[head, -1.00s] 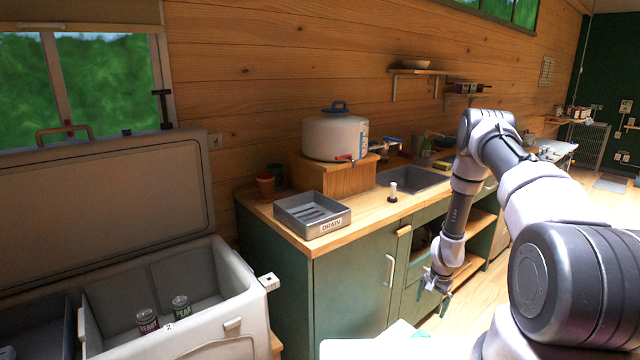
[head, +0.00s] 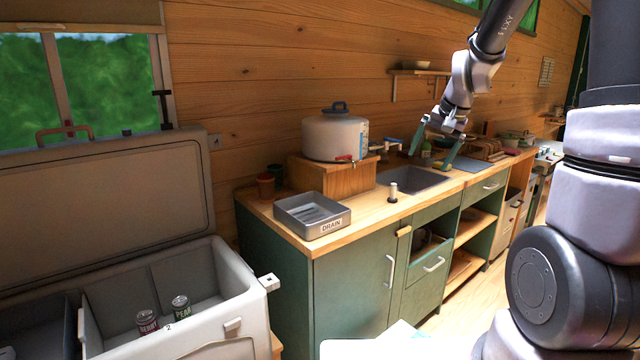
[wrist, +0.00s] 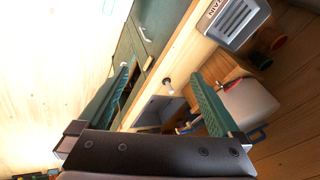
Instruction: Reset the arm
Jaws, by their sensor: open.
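My gripper (head: 436,146) hangs from my raised arm above the right part of the counter, near the sink, in the head view. Its two green fingers are spread wide with nothing between them. In the wrist view, the open fingers of my gripper (wrist: 160,100) frame the counter from above, with the sink (wrist: 160,112) between and beyond them. The fingers appear above the counter, though the exact gap cannot be told.
A white drinks dispenser (head: 335,137) stands on a wooden block beside the sink (head: 412,180). A grey drain tray (head: 312,215) sits at the counter's left. An open cooler (head: 245,290) holds two cans. A shelf (head: 420,72) is on the wall behind my gripper.

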